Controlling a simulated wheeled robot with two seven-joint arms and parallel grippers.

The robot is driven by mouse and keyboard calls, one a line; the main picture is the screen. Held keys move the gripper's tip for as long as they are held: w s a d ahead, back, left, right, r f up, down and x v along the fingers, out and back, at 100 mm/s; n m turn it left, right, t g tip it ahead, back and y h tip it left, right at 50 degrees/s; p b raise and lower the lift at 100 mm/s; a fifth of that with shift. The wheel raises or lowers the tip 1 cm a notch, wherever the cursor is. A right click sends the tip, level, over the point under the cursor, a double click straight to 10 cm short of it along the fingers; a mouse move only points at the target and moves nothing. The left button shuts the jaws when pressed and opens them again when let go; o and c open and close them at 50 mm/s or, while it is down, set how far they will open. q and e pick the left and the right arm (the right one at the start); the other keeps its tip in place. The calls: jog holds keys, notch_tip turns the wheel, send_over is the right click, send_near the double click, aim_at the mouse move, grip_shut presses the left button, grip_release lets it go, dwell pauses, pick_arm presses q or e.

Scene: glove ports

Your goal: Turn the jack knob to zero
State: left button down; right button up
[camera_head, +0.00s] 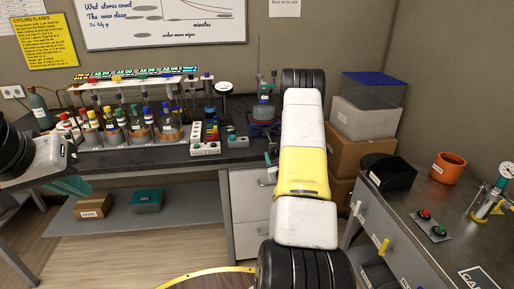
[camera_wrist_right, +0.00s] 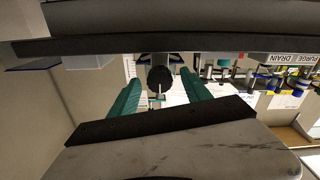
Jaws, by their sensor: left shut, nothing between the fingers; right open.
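The lab jack (camera_head: 266,130), with blue and red parts, stands on the dark bench and carries a grey vessel (camera_head: 264,112). My right arm reaches toward it and covers its right side. In the right wrist view a dark round knob (camera_wrist_right: 160,80) shows between and beyond the teal fingers of my right gripper (camera_wrist_right: 160,88). The fingers are open and apart from each other; I cannot tell if they touch the knob. Any scale or pointer is too small to read. My left gripper (camera_head: 68,187) is shut and empty at the far left, low beside the bench.
A rack of several flasks (camera_head: 130,125) stands left of the jack, with a white switch box (camera_head: 205,148) near it. A side table at right holds a black bin (camera_head: 388,170), an orange pot (camera_head: 448,168) and a gauge (camera_head: 503,172). Boxes (camera_head: 365,120) are stacked behind my right arm.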

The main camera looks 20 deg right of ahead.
jog(key=shift+v, duration=2.6)
